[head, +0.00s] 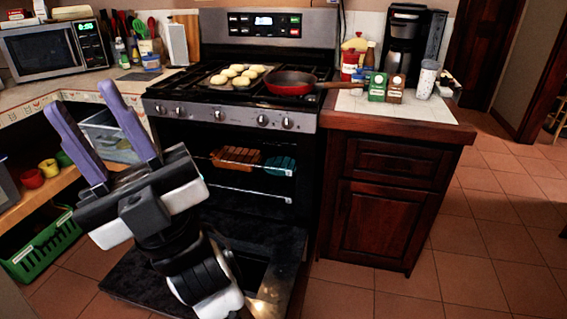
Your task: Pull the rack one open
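The oven (305,165) under the stove has its door (135,282) folded down, so its dark inside shows. Two racks show inside: the upper rack (212,157) and the lower rack (250,192), each with a bright front edge. Both appear pushed in. No label tells which is rack one. An orange-brown item (236,157) and a teal item (281,165) sit on the upper rack; the lower rack looks empty. My gripper (79,95) is at the left, its two purple fingers apart and pointing up, with nothing between them. It touches no rack. My arm hides part of the oven's left side and door.
A tray of buns (238,76) and a red pan (291,83) sit on the stove. The dark wood cabinet (385,215) stands right of the oven. A green basket (40,248) and shelf are at left. Tiled floor at right (480,260) is clear.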

